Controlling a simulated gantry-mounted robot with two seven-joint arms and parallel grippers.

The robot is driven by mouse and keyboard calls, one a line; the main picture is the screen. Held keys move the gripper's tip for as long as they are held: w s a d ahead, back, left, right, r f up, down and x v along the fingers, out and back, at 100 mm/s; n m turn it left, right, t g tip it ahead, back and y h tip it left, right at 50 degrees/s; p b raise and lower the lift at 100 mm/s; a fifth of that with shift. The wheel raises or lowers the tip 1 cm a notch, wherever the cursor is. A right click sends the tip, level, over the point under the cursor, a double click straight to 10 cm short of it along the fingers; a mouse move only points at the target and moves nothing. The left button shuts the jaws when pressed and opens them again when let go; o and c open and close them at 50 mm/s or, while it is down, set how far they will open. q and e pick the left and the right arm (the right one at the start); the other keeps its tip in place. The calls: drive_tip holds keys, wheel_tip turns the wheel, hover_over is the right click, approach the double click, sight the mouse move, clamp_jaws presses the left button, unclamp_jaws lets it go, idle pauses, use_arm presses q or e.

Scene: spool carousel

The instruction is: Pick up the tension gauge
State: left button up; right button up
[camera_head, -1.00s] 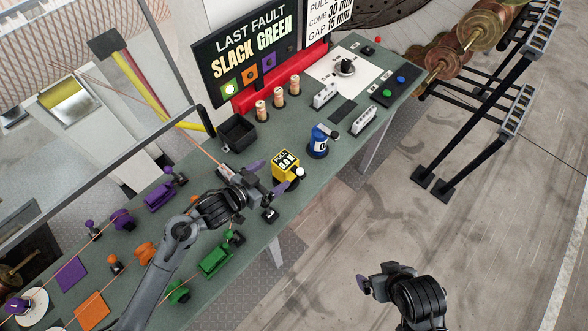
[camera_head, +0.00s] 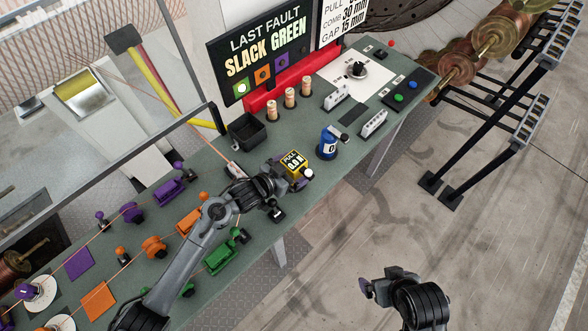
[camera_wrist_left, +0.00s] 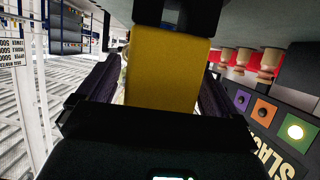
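The tension gauge is the yellow block (camera_head: 294,163) with a "PULL 0.0 N" label. It stands on the green bench near its front edge. My left gripper (camera_head: 286,174) is at the gauge, its fingers on either side of the lower part. In the left wrist view the yellow body (camera_wrist_left: 168,75) lies between the two dark purple fingers (camera_wrist_left: 155,92). A narrow gap shows beside the left finger, so the fingers look open around it. My right gripper (camera_head: 366,289) hangs over the floor, away from the bench; its finger opening is not clear.
A blue gauge-like device (camera_head: 328,143) stands right of the yellow gauge. A black bin (camera_head: 247,132) and wooden spools (camera_head: 289,98) stand behind. Green (camera_head: 220,258), orange (camera_head: 153,247) and purple (camera_head: 170,186) fittings with threads fill the bench's left part.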

use_arm(q)
drive_tip(key=c, duration=1.2)
drive_tip(key=shift+r, duration=0.1)
